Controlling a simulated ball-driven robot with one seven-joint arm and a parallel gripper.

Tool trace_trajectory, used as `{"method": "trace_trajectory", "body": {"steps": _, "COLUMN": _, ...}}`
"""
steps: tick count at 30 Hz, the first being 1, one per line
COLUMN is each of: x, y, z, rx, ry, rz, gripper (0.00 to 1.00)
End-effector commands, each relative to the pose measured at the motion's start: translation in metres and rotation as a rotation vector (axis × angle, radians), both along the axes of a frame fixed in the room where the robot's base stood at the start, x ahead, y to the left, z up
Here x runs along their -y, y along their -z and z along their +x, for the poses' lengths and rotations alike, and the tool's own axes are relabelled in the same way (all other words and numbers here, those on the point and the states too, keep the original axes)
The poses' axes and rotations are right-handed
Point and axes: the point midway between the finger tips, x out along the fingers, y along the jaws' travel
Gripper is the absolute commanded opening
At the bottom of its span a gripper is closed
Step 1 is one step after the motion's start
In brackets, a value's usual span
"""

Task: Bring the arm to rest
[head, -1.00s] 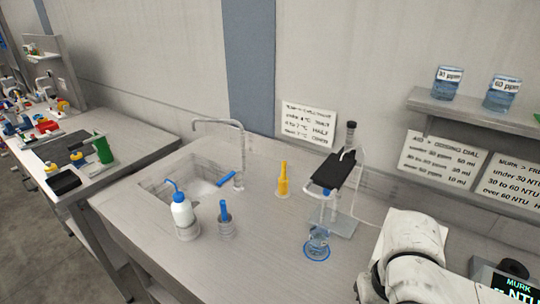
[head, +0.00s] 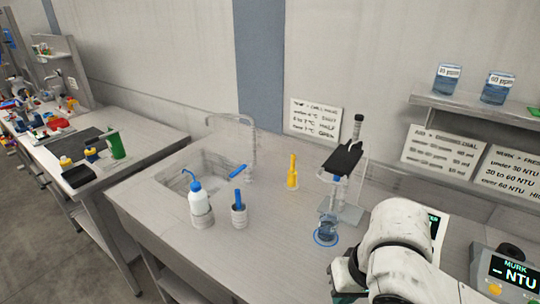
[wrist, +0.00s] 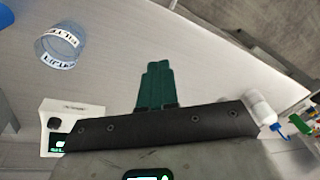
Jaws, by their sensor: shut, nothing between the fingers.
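My arm (head: 395,245) shows as white, worn links at the lower right of the head view, bent over the front of the bench. My gripper (wrist: 154,88) is in the middle of the wrist view. Its dark green fingers are together, with nothing between them. The fingertips point over the pale bench top and touch nothing that I can see. I cannot make out the fingertips in the head view.
A labelled clear beaker (wrist: 60,45) is left of the fingers. The murk meter (head: 505,275) is right of my arm. A blue-ringed beaker (head: 326,232), dosing stand (head: 345,160), yellow bottle (head: 292,172), wash bottle (head: 200,203) and sink (head: 190,170) occupy the bench.

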Motion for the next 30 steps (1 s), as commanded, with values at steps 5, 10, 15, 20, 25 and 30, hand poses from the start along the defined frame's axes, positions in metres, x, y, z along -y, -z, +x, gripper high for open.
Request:
{"method": "trace_trajectory", "body": {"steps": 5, "x": -0.036, "y": -0.021, "z": 0.012, "rx": 0.089, "ry": -0.048, "rz": 0.109, "gripper": 0.0}}
{"method": "trace_trajectory", "body": {"steps": 10, "x": -0.067, "y": -0.043, "z": 0.024, "rx": 0.198, "ry": -0.076, "rz": 0.237, "gripper": 0.0}}
{"method": "trace_trajectory", "body": {"steps": 15, "x": -0.079, "y": -0.048, "z": 0.028, "rx": 0.293, "ry": -0.054, "rz": 0.348, "gripper": 0.0}}
{"method": "trace_trajectory", "body": {"steps": 20, "x": -0.066, "y": -0.023, "z": 0.018, "rx": 0.325, "ry": 0.009, "rz": 0.378, "gripper": 0.0}}
{"method": "trace_trajectory", "body": {"steps": 25, "x": -0.035, "y": 0.033, "z": -0.016, "rx": 0.294, "ry": 0.081, "rz": 0.329, "gripper": 0.0}}
{"method": "trace_trajectory", "body": {"steps": 30, "x": 0.014, "y": 0.102, "z": -0.08, "rx": 0.199, "ry": 0.131, "rz": 0.196, "gripper": 0.0}}
